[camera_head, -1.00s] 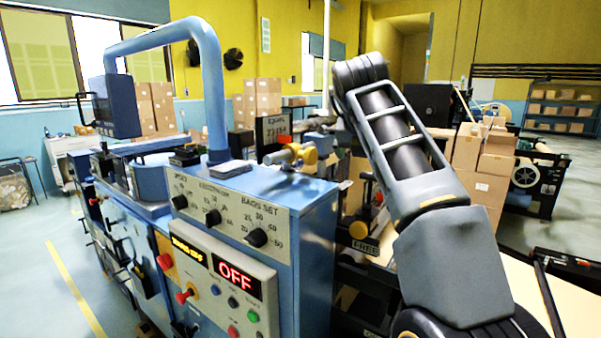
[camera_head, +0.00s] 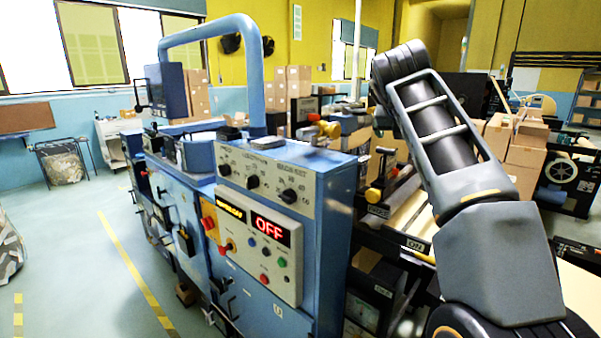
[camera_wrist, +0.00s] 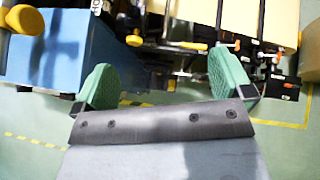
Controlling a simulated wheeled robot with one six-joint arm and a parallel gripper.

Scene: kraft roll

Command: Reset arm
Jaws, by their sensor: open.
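My arm (camera_head: 440,130) is raised at the right of the head view, bent at a high elbow, in front of the machinery. My gripper (camera_wrist: 160,85) shows in the wrist view with its two green finger pads wide apart and nothing between them. Its fingers do not show in the head view. Below the pads in the wrist view are machine parts and the floor.
Cardboard boxes (camera_head: 520,150) and rollers are behind my arm. Open floor with a yellow line (camera_head: 135,265) lies to the left.

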